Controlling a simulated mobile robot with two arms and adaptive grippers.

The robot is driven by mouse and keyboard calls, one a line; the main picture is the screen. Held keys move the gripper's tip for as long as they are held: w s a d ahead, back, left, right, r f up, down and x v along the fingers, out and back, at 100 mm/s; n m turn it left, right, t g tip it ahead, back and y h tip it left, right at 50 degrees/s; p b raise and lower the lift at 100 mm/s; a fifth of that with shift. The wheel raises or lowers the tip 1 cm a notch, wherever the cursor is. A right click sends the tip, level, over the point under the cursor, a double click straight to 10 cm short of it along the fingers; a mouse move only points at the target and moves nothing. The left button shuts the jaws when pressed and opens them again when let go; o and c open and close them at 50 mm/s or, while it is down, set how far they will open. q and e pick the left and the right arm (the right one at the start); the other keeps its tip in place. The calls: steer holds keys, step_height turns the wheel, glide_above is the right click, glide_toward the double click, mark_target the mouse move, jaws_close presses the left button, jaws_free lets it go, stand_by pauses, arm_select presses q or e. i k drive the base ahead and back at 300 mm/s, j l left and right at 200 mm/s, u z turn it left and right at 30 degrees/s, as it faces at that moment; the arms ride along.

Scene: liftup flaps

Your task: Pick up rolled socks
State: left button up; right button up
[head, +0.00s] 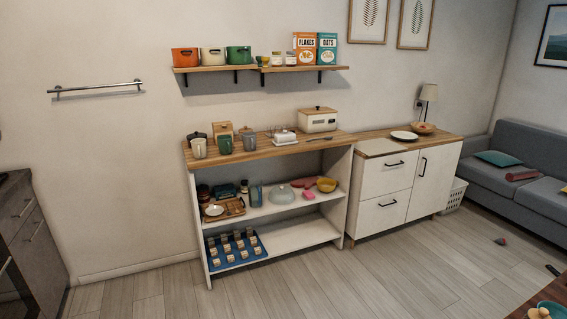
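I cannot tell for certain which thing is the rolled socks. A small dark grey and reddish lump (500,241) lies on the floor in front of the sofa; it is too small to make out. A red, roll-shaped thing (522,175) lies on the seat of the grey sofa (481,172) at the right. A small pink thing (309,195) sits on the middle level of the open shelf unit (320,232). Neither of my grippers is in the head view.
A white cabinet (385,187) stands right of the shelf unit, with a white basket (453,196) between it and the sofa. A wooden table edge (530,309) with a teal bowl (553,308) fills the lower right corner. The middle floor is clear.

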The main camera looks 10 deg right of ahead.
mark_target(501, 240)
steer(key=i+z, duration=0.15)
steer(key=i, duration=0.45)
steer(key=i+j+z, duration=0.2)
steer(key=i, duration=0.35)
steer(key=i+z, duration=0.15)
steer(key=i, duration=0.45)
steer(key=i+l+z, duration=0.2)
steer(key=z, duration=0.25)
steer(key=i+z, duration=0.8)
steer(key=z, duration=0.15)
steer(key=i+j+z, duration=0.15)
steer(key=i+z, duration=0.15)
steer(key=z, duration=0.15)
steer(key=i+l, duration=0.3)
steer(key=i, duration=0.2)
steer(key=i+l, duration=0.3)
steer(key=i, duration=0.25)
steer(key=i+l, duration=0.3)
steer(key=i, duration=0.2)
steer(key=i+l+u, duration=0.1)
steer(key=i+l, duration=0.2)
steer(key=i, duration=0.25)
